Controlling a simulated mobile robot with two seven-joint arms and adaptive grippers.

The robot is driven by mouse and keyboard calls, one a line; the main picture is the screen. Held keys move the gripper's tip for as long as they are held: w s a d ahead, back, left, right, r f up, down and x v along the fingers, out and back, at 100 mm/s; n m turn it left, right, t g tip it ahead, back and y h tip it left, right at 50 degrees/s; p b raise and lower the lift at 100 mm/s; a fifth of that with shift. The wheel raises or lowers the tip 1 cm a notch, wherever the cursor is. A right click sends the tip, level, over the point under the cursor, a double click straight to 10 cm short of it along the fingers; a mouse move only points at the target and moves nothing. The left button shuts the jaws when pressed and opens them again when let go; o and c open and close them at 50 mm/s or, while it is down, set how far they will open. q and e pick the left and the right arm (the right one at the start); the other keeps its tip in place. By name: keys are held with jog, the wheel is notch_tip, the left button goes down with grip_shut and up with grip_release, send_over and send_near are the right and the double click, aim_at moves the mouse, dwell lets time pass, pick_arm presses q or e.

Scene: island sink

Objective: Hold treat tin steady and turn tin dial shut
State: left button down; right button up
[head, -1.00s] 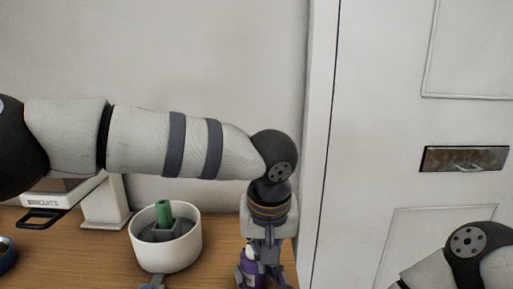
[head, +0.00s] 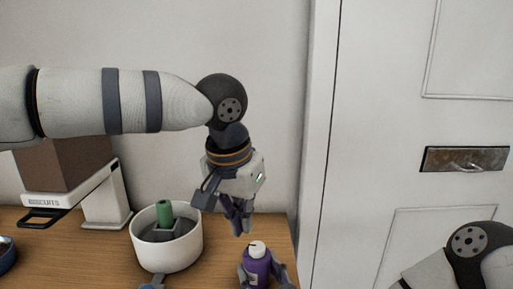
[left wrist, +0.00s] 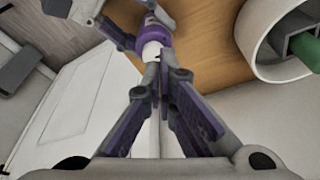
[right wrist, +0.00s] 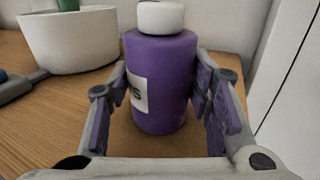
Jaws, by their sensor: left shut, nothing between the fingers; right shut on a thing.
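The treat tin (head: 257,268) is an upright purple container with a white round top (head: 257,247), taken here as the dial. It stands near the right end of the wooden counter. My right gripper (right wrist: 160,82) is shut around its purple body, which bears a pale label partly hidden by a finger. My left gripper (head: 239,222) is shut and empty, just above and slightly left of the white top, apart from it. In the left wrist view, the closed left fingers (left wrist: 158,92) point toward the white top (left wrist: 151,49). Whether the dial is fully shut cannot be told.
A white round pot (head: 166,248) with a green cylinder (head: 164,212) stands left of the tin. A biscuits dispenser (head: 104,198) stands farther left, by the wall. A blue round thing (head: 5,252) is at the left edge. A white door (head: 400,130) is at right.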

jog(key=shift+f, duration=0.2)
pick_arm(q)
jog(key=shift+m, duration=0.3)
jog(key=f, duration=0.7)
jog(key=shift+w+a, duration=0.1)
jog(key=shift+a, duration=0.1)
jog(key=shift+s+d+f, duration=0.15)
jog(key=shift+s+d, duration=0.05)
jog(key=shift+d, duration=0.1)
pick_arm(e)
jog(key=shift+s, duration=0.1)
pick_arm(q)
jog(key=shift+s+d+f, duration=0.15)
jog(key=shift+s+d, duration=0.25)
jog(key=shift+d, duration=0.25)
pick_arm(e)
jog(key=shift+a, duration=0.1)
pick_arm(q)
jog(key=shift+s, duration=0.3)
notch_tip(320, 180, up, 6)
jog(key=shift+a+r, duration=0.15)
jog(key=shift+r, duration=0.1)
